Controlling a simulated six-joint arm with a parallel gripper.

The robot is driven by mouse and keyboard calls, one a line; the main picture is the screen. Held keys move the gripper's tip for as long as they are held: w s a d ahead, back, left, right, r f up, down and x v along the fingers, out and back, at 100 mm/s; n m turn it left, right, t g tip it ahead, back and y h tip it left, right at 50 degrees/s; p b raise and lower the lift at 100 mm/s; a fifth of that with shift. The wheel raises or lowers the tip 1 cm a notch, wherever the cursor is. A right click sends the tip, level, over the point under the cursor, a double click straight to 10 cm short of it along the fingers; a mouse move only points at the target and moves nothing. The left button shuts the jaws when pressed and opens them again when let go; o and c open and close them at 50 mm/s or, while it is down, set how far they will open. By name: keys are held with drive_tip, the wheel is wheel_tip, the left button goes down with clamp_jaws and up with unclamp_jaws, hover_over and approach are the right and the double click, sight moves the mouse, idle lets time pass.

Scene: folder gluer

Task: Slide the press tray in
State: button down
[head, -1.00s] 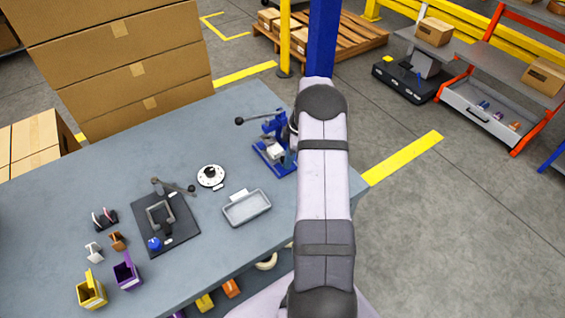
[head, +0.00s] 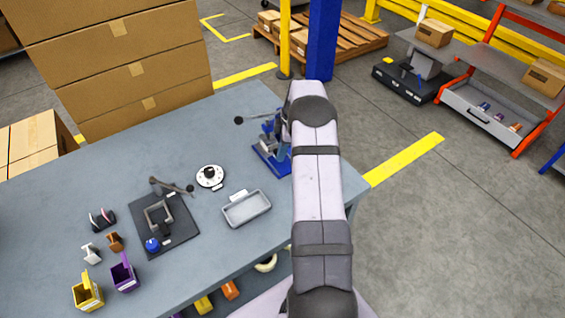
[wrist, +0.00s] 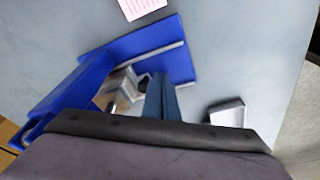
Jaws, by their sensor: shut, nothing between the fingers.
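The blue press (head: 266,158) stands near the far right part of the bench, its lever with a black knob pointing left. My arm covers its right side in the head view. In the wrist view the press's blue base (wrist: 150,42) has grey rails along it, and a pale block-like part (wrist: 119,84), perhaps the press tray, sits beside its blue frame. My gripper (wrist: 160,80) is shut and empty, over the press base beside the pale part. I cannot tell whether it touches anything. In the head view my gripper is hidden behind my arm.
A grey open tray (head: 247,209) lies left of my arm. A white dial (head: 210,176) and a black fixture board (head: 180,235) with a lever stand farther left. Yellow (head: 88,292) and purple (head: 124,273) bins are at front left. A small light tray (wrist: 228,113) shows in the wrist view.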

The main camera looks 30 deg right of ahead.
drive_tip(key=shift+s, duration=0.3)
drive_tip(key=shift+r, duration=0.15)
drive_tip(key=a+p+v, duration=0.1)
drive_tip(key=p+v, duration=0.2)
drive_tip(key=v, duration=0.3)
drive_tip(key=shift+w+r+p, duration=0.3)
drive_tip(key=shift+r+p, duration=0.1)
drive_tip(key=shift+r, duration=0.05)
idle(0.4)
idle(0.3)
